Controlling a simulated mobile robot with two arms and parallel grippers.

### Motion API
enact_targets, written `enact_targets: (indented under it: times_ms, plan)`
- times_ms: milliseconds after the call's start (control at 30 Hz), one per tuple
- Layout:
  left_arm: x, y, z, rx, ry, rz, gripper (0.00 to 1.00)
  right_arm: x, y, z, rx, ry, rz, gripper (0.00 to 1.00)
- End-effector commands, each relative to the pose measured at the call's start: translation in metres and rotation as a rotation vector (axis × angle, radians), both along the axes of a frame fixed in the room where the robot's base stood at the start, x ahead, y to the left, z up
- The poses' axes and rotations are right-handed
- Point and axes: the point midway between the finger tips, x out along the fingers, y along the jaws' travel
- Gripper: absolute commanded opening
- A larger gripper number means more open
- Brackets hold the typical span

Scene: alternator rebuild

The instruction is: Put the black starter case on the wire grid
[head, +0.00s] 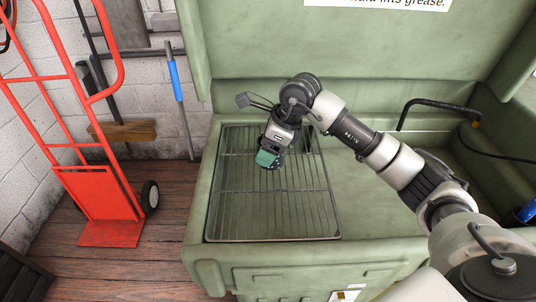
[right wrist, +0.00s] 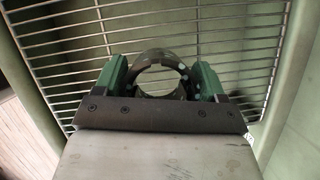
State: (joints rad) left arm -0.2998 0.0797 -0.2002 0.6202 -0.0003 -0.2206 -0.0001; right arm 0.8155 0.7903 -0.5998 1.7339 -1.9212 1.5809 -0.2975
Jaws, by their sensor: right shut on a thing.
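My right gripper (head: 268,159) has green fingers and hangs over the upper middle of the wire grid (head: 262,238). In the right wrist view, the gripper (right wrist: 164,84) is shut on the black starter case (right wrist: 158,56), a dark, hollow ring-shaped part, with one finger on each side. I look through its round opening. The grid's bars show behind it, and I cannot tell whether the case touches them. In the head view the case is mostly hidden by the gripper. My left gripper is not in view.
The grid lies on the left part of a green wash basin (head: 375,225). A black hose (head: 440,103) curves at the right, near a blue object (head: 527,212). A red hand truck (head: 100,200) stands on the floor at left. Most of the grid is bare.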

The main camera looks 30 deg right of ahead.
Motion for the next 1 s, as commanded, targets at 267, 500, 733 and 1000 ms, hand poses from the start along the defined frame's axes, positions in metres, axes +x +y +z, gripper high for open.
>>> enact_targets:
  times_ms: [267,500,733,1000]
  plan:
    - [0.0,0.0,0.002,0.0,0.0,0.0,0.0,0.0,0.0,-0.027,0.003,-0.003,0.001,0.15]
    - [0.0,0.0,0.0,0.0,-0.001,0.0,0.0,0.0,0.0,-0.029,0.002,-0.003,0.001,0.15]
    - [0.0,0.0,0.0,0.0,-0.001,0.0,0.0,-0.001,0.0,-0.031,0.001,0.001,0.0,0.96]
    - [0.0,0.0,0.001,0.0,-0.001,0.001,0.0,-0.001,0.0,-0.029,0.001,0.001,0.0,0.96]
